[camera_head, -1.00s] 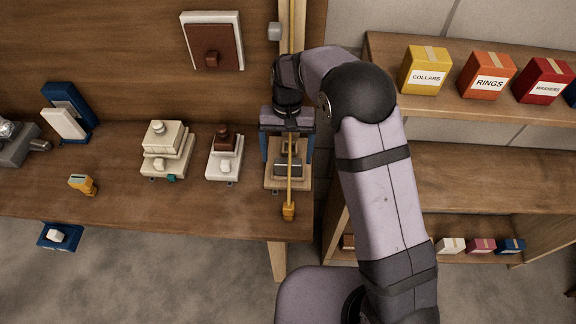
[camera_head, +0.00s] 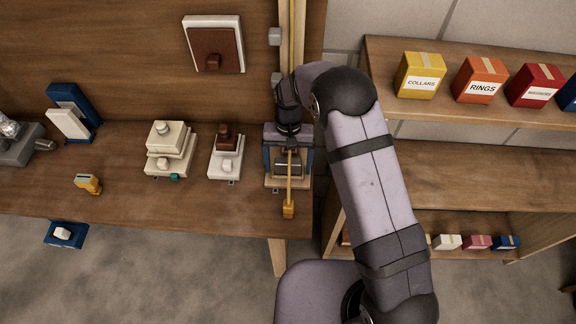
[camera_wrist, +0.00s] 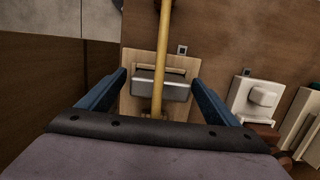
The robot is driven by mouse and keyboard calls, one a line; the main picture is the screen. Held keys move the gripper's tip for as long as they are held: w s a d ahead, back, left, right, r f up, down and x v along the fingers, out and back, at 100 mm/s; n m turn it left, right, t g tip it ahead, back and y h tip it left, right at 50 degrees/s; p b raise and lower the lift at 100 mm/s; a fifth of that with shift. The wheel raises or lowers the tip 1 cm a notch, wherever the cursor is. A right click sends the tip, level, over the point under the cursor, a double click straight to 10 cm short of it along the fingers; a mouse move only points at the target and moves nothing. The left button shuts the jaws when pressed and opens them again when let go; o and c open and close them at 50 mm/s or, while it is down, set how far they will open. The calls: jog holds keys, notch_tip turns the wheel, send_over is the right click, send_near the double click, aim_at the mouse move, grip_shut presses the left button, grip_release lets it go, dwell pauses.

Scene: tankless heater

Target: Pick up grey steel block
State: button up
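The grey steel block (camera_head: 281,167) sits on a light wooden base (camera_head: 297,184) at the right end of the bench. In the wrist view the block (camera_wrist: 145,87) lies crosswise on the wooden base (camera_wrist: 186,134), and a yellow rod (camera_wrist: 162,50) crosses in front of it. My gripper (camera_head: 289,165) is over the base with its blue fingers apart, one on each side of the block. In the wrist view my open gripper (camera_wrist: 160,77) frames the block, and a gap shows between it and each finger. Whether the fingertips are level with the block is unclear.
The yellow rod, with an orange end (camera_head: 288,209), hangs across the gripper area. A white device with a brown top (camera_head: 225,158) stands just left of the base. A cream stepped device (camera_head: 168,150) is farther left. Shelves with boxes (camera_head: 480,79) stand right.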

aim_at(288, 161)
jog(key=c, duration=1.3)
jog(key=shift+r, duration=0.1)
notch_tip(288, 161, up, 10)
jog(key=b, duration=0.3)
